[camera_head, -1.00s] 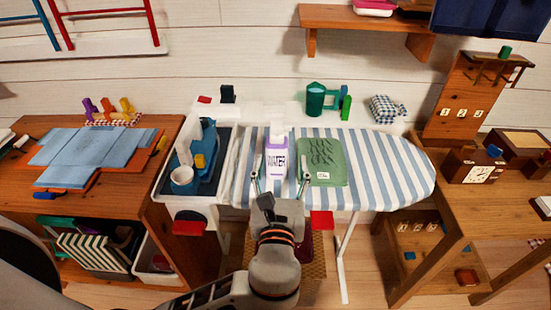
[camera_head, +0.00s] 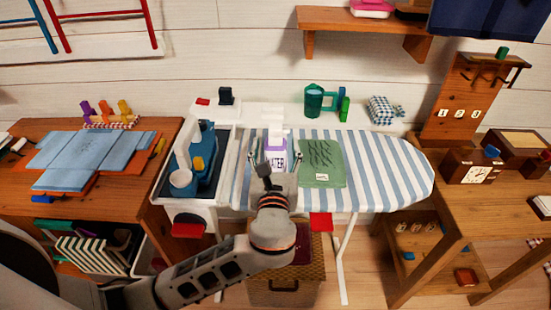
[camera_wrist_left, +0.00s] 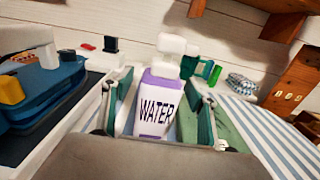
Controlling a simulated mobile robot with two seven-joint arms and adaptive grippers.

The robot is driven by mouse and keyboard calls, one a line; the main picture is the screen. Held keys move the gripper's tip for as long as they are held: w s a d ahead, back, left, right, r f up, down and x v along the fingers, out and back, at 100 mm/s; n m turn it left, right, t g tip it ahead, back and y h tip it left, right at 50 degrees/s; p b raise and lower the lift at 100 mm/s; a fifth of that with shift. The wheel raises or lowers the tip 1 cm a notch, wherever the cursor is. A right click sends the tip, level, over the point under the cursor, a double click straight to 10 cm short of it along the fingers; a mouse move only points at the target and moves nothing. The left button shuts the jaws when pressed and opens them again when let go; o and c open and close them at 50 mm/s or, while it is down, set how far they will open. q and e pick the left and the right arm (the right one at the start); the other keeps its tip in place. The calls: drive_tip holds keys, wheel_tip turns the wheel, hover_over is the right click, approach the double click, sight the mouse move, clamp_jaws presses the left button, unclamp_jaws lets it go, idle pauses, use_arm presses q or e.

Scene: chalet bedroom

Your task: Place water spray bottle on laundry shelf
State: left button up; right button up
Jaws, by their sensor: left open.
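The water spray bottle (camera_head: 277,148), white and purple with a white spray head, stands upright on the striped ironing board (camera_head: 390,185). In the left wrist view the bottle (camera_wrist_left: 156,105) shows its WATER label between the two fingers. My left gripper (camera_head: 274,160) is open in front of the bottle, with a finger on each side of it; I cannot tell whether they touch it. The gripper and wrist hide the bottle's lower part in the head view. A wooden wall shelf (camera_head: 365,22) is at the top; I cannot tell if it is the laundry shelf. My right gripper is not in view.
A blue iron (camera_head: 207,150) stands in a tray left of the bottle. A folded green cloth (camera_head: 322,163) lies right of it. A green watering can (camera_head: 316,100) and a checked bundle (camera_head: 382,109) are on the white ledge behind. The board's right end is clear.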

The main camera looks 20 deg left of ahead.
use_arm(q)
drive_tip(key=c, duration=1.5)
drive_tip(key=shift+c, duration=0.6)
drive_tip(key=shift+r, duration=0.1)
